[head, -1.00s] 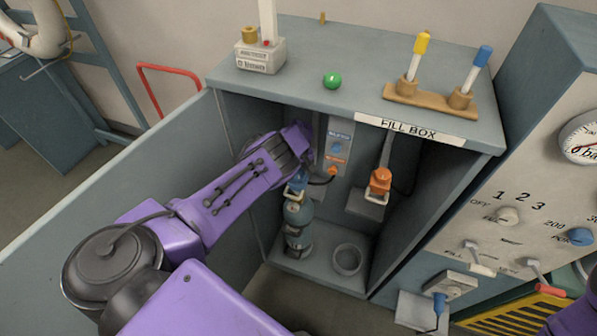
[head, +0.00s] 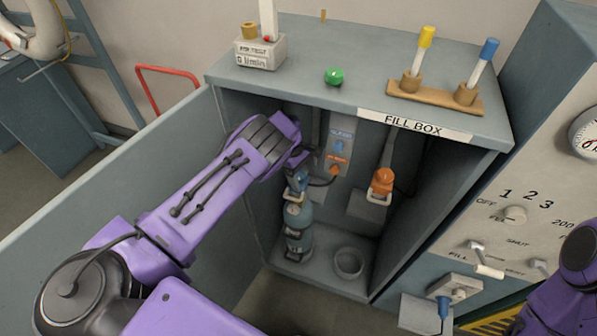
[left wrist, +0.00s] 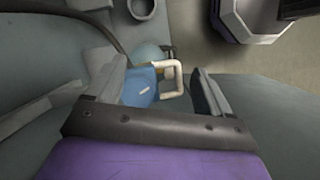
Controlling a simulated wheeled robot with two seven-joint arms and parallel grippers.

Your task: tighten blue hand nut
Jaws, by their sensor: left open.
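The blue hand nut (head: 299,181) sits on top of a teal cylinder (head: 298,228) standing inside the fill box, with a small cream loop handle just below it. My left gripper (head: 301,163) reaches into the box from the left, directly above the nut. In the left wrist view, the blue hand nut (left wrist: 140,86) and the cream handle (left wrist: 175,72) lie between the two spread fingers of my left gripper (left wrist: 158,86). The nut is nearer the left finger; I cannot tell whether they touch. Only part of my right arm shows at the right edge, without its gripper.
An orange fitting (head: 382,183) hangs to the right inside the box, above an empty round holder (head: 348,262). A small panel (head: 340,143) is on the back wall. The fill box top (head: 310,90) overhangs the opening. The open door (head: 110,190) stands left.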

